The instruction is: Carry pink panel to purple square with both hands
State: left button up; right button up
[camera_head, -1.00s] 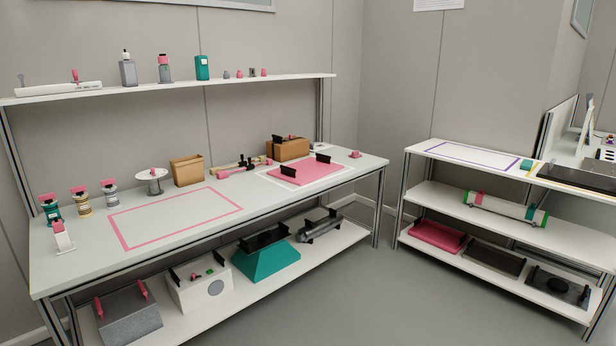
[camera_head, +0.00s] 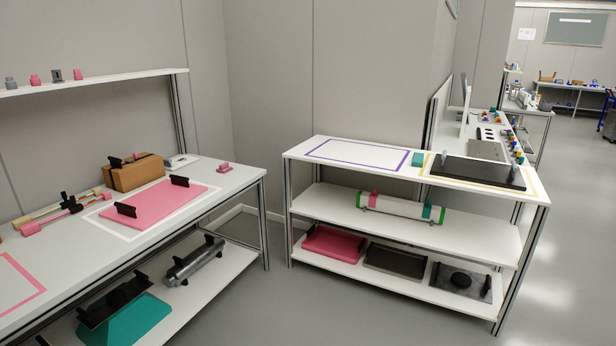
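The pink panel (camera_head: 157,203) lies flat on the left table, inside a white outlined rectangle (camera_head: 112,232). It has two black handles, one at its near left end (camera_head: 125,210) and one at its far right end (camera_head: 180,181). The purple square (camera_head: 323,158) is an outline on the white top of the right shelf unit, and its inside is bare. Neither of my grippers shows in the view.
A brown box (camera_head: 137,174) and pink-handled tools (camera_head: 62,210) stand beside the panel. Another pink item (camera_head: 333,243) lies on the bottom shelf. Grey floor (camera_head: 262,300) is open between the units.

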aim_at(354, 158)
jog(key=i+u, duration=0.15)
jog(key=i, duration=0.3)
jog(key=i+l+u, duration=0.1)
jog(key=i, duration=0.35)
jog(key=i+l+u, duration=0.15)
jog(key=i, duration=0.3)
jog(key=i+l+u, duration=0.1)
jog(key=i+l, duration=0.15)
jog(key=i, duration=0.2)
